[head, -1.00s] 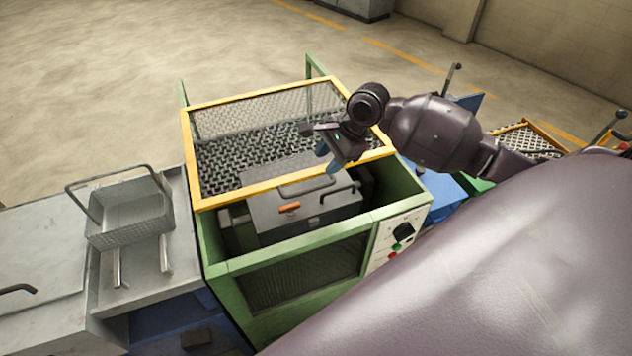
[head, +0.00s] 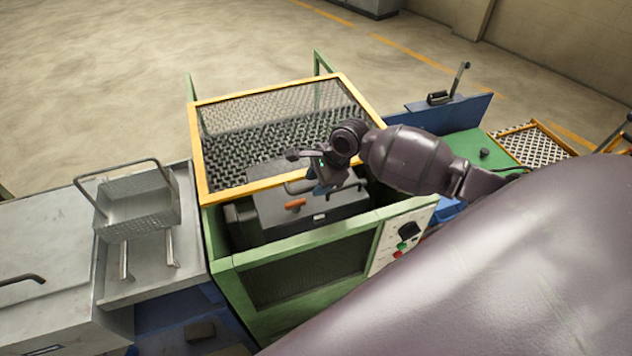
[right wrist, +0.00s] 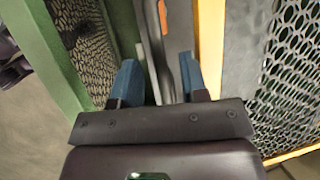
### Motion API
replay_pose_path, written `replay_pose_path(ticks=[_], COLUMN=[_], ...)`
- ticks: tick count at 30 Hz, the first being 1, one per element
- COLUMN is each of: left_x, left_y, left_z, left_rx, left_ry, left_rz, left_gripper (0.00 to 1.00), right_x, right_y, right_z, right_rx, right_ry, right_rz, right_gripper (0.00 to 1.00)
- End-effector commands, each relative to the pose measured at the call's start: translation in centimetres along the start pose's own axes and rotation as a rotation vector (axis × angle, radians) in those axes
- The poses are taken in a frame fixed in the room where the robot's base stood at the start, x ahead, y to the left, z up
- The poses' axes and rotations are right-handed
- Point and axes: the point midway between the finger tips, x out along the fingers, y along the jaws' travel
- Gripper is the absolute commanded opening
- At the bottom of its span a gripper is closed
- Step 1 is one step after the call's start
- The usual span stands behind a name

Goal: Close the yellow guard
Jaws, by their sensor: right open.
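The yellow guard (head: 250,187) is a yellow-edged mesh panel lying across the back part of the green machine frame (head: 290,257). My right gripper (head: 325,188) is over this gap, close to the guard's front bar. In the right wrist view its two blue fingers (right wrist: 157,88) are apart with nothing held between them. The yellow bar (right wrist: 209,45) runs beside the right finger there; I cannot tell whether they touch. My left gripper is out of view.
A control panel (head: 402,238) with a black knob and buttons is at the frame's front right. A wire basket (head: 137,207) stands on the grey bench at left. A blue plate with a lever (head: 440,112) stands at right. Open floor lies behind.

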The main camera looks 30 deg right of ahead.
Motion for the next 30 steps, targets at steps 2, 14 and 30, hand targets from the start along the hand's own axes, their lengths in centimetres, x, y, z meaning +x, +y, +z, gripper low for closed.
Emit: replay_pose_path(ticks=[2, 14, 30], left_x=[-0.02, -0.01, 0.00], left_y=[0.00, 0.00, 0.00], left_z=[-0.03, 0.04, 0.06], left_rx=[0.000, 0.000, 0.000], left_ry=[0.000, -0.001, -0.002], left_rz=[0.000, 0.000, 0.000], left_gripper=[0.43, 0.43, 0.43], right_x=[0.46, 0.73, 0.67], right_y=[0.00, 0.03, 0.62], right_z=[0.03, 0.02, -0.01], right_rx=[0.000, 0.000, 0.000], right_ry=[0.000, 0.000, 0.000], right_rz=[0.000, 0.000, 0.002], right_gripper=[0.40, 0.31, 0.00])
